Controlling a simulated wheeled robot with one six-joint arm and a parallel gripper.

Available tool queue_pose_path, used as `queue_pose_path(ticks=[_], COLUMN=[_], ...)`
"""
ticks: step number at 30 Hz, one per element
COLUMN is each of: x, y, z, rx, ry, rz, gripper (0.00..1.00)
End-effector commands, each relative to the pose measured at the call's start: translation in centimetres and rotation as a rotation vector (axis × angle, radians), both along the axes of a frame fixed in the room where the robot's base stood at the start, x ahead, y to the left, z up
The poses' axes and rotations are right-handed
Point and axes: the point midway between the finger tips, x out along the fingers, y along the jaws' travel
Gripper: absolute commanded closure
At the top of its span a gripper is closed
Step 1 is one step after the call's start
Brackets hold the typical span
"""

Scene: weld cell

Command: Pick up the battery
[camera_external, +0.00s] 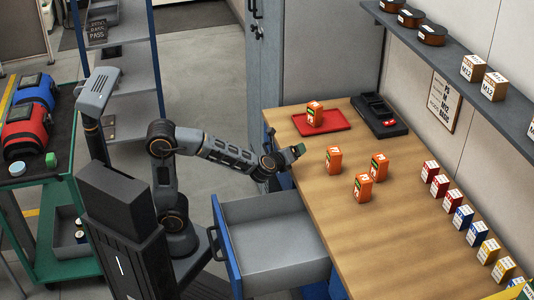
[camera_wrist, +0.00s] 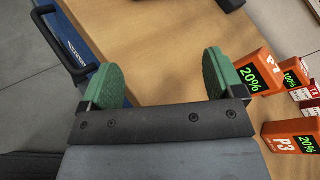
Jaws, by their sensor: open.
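Several orange batteries stand on the wooden workbench. One battery (camera_external: 315,114) is on the red tray (camera_external: 338,121); three more, a left one (camera_external: 333,160), a right one (camera_external: 379,167) and a front one (camera_external: 363,187), stand on bare wood. In the wrist view, one marked P1 with a green 20% display (camera_wrist: 256,74) is just right of the right finger, one reading 100% (camera_wrist: 291,75) is behind it, and P3 at 20% (camera_wrist: 292,137) is lower right. My gripper (camera_wrist: 160,80) is open with green pads and nothing between them. In the external view it (camera_external: 290,157) is over the bench's left edge.
Small labelled boxes (camera_external: 451,205) line the bench's right side, below a shelf (camera_external: 455,62). An open grey drawer (camera_external: 270,236) juts out below the bench. The front bench surface is clear.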

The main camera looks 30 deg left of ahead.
Motion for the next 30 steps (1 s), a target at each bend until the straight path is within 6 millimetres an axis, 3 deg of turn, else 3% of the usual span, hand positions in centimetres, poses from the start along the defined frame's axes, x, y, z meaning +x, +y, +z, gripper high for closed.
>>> queue_pose_path(ticks=[1,6,9,14,17,30], x=[-1.4,-6.9,-10.0,-12.7,-12.7,-7.9], y=[-3.6,-12.6,-15.9,-18.5,-19.7,-24.5], z=[0.2,0.7,0.7,0.6,0.5,0.5], rx=[0.088,0.328,0.416,0.487,0.501,0.502], ry=[-0.062,-0.280,-0.381,-0.473,-0.495,-0.497], rz=[-0.132,-0.485,-0.623,-0.737,-0.760,-0.762], gripper=[0.13,0.13,0.13,0.13,0.13,0.13])
